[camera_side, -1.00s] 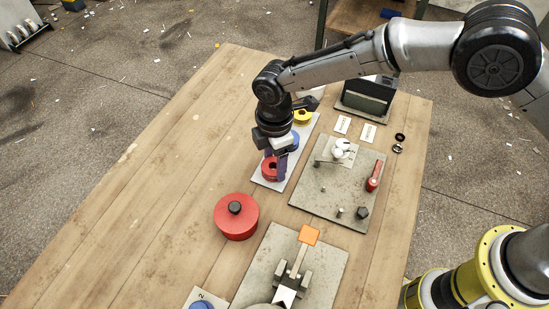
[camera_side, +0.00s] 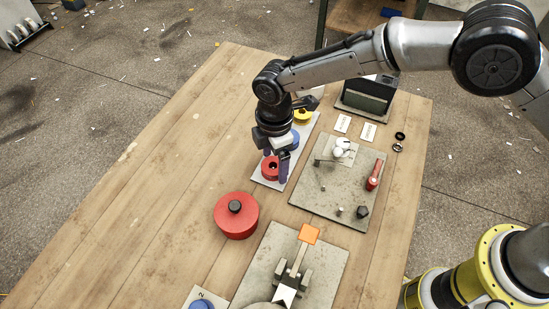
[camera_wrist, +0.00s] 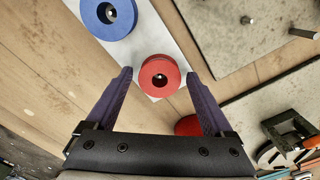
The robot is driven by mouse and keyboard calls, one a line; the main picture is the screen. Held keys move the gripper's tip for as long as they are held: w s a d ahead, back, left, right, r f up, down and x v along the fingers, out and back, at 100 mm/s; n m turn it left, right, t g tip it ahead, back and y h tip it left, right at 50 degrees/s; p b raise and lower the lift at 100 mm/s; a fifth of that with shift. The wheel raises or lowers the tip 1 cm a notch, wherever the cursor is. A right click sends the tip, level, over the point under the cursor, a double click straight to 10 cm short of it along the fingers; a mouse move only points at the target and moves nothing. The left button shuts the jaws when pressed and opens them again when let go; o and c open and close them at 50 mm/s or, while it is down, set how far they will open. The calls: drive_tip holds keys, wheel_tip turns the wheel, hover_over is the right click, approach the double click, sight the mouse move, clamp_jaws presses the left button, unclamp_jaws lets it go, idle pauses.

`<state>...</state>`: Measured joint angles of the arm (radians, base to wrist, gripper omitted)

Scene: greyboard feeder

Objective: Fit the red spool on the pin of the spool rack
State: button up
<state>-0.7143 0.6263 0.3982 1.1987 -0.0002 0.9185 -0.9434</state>
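The red spool (camera_side: 270,169) is at the near end of a pale strip (camera_side: 264,182), in front of a blue spool (camera_side: 292,142) and a yellow spool (camera_side: 303,115). In the wrist view, the red spool (camera_wrist: 149,77) lies between the fingertips of my gripper (camera_wrist: 159,74), with a gap on both sides. My gripper (camera_side: 276,160) is open and points down over it.
A large red round piece with a black knob (camera_side: 235,208) stands left of a grey plate with a clamp (camera_side: 309,235). Another grey plate (camera_side: 325,200) carries short pins and a red handle (camera_side: 374,176). The left side of the wooden table (camera_side: 150,190) is clear.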

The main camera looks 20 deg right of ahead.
drive_tip(key=shift+o, duration=0.6)
drive_tip(key=shift+r, duration=0.1)
wheel_tip(320, 180, up, 14)
drive_tip(key=shift+f, duration=0.2)
